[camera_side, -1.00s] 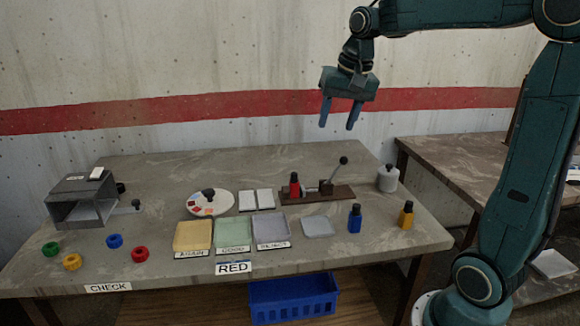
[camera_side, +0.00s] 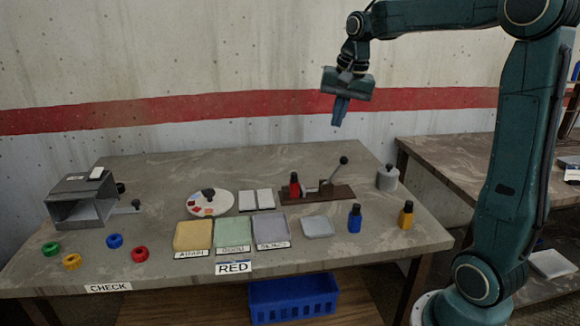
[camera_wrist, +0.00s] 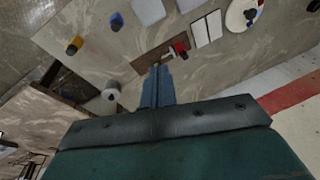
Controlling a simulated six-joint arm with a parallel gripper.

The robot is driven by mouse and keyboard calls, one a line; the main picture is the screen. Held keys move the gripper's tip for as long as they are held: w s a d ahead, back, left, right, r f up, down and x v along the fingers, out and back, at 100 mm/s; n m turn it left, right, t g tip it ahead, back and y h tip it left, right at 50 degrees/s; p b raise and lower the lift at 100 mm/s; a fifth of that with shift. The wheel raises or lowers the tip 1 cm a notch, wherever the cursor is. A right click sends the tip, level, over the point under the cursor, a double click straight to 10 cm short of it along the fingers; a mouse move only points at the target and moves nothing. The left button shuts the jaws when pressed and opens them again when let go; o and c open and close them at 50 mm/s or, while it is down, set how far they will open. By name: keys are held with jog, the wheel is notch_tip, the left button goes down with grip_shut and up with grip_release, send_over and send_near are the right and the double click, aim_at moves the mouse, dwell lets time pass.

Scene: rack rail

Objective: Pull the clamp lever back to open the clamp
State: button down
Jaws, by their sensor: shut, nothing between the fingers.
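The clamp stands on a brown base board (camera_side: 318,195) at the back right of the table. Its lever (camera_side: 338,169) has a dark ball knob and leans up to the right. A red bottle with a dark cap (camera_side: 294,186) stands at the clamp's left end. My gripper (camera_side: 338,124) is shut and empty, high above the clamp and apart from it. In the wrist view the shut fingers (camera_wrist: 157,72) point toward the base board (camera_wrist: 152,55) and hide part of the clamp and lever. The red bottle (camera_wrist: 180,49) shows beside them.
A grey cylinder with a dark knob (camera_side: 387,178) stands right of the clamp. A blue bottle (camera_side: 355,218) and a yellow bottle (camera_side: 406,214) stand in front. Two white plates (camera_side: 257,199) and a round dial (camera_side: 209,203) lie to the left. The space above the clamp is free.

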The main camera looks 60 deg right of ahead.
jog(key=d+f+m, duration=0.3)
jog(key=d+m, duration=0.1)
jog(key=d, duration=0.4)
jog(key=w+d+f+m+g, duration=0.1)
jog(key=d+f+m, duration=0.3)
jog(key=d, duration=0.4)
jog(key=d+f+m+g, duration=0.1)
jog(key=d+f+m, duration=0.3)
jog(key=d, duration=0.4)
jog(key=shift+w+m+y, duration=0.25)
jog(key=shift+m+y, duration=0.05)
jog(key=shift+m, duration=0.3)
jog(key=shift+d, duration=0.1)
send_over(335, 172)
jog(key=s+d, duration=0.4)
jog(key=d, duration=0.1)
notch_tip(335, 172, down, 8)
jog(key=shift+w+a+f, duration=0.2)
jog(key=shift+w+a, duration=0.05)
